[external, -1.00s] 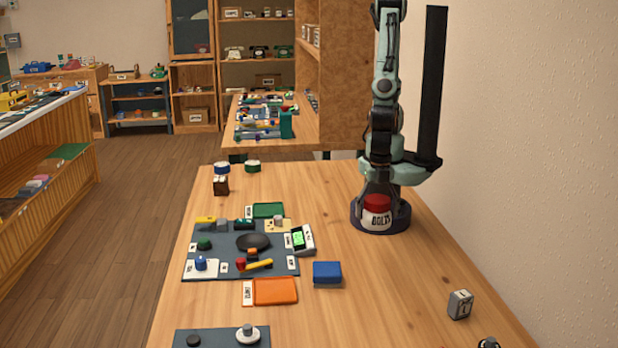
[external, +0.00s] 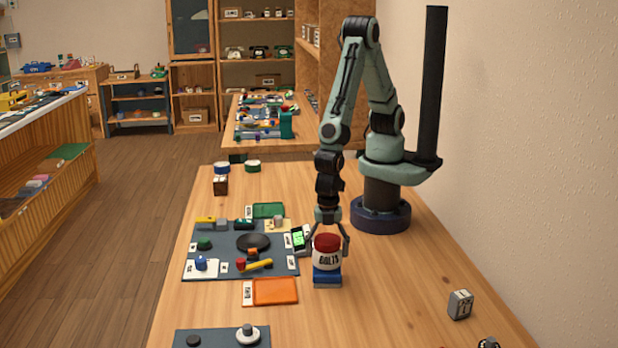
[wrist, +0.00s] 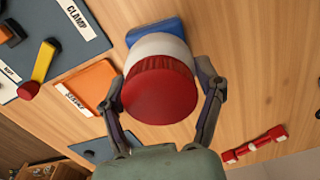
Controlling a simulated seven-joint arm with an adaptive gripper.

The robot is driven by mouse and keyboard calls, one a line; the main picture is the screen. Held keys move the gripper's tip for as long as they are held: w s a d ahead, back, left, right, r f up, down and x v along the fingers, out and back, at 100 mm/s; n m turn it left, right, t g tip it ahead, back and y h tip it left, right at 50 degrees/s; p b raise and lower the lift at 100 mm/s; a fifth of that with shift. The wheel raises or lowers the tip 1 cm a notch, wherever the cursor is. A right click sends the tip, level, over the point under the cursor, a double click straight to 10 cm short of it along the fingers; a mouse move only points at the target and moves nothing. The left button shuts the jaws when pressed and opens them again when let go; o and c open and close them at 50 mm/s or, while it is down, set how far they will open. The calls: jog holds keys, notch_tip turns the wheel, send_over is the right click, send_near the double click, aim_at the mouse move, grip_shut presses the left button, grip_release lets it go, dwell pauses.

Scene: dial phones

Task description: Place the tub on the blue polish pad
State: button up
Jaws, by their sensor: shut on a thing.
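The tub (external: 327,260) is white with a red lid and a BOLTS label. In the external view it is upright at the blue polish pad (external: 327,281), over its top; whether it touches or hangs just above is hard to tell. My gripper (external: 327,245) comes from above with its fingers shut on the tub's two sides. In the wrist view the red lid of the tub (wrist: 160,88) fills the middle between the fingers of my gripper (wrist: 162,95). A blue corner of the pad (wrist: 155,31) shows behind the tub; the rest is hidden.
The orange tray (external: 275,291) lies left of the pad. A grey block (external: 460,304) stands at the right.

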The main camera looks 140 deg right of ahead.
aim_at(328, 238)
jog(key=shift+f, duration=0.5)
jog(key=shift+f, duration=0.1)
jog(key=o, duration=1.2)
notch_tip(328, 238, up, 11)
jog(key=shift+s+r, duration=0.15)
jog(key=shift+r, duration=0.65)
jog(key=s+d+r+m, duration=0.1)
jog(key=s+r+m, duration=0.2)
jog(key=s, duration=0.6)
jog(key=s+d+r+m, duration=0.2)
jog(key=s+r+m, duration=0.1)
jog(key=s, duration=0.7)
jog(key=shift+d+r+y, duration=0.2)
jog(key=shift+r+y, duration=0.2)
jog(key=shift+r, duration=0.35)
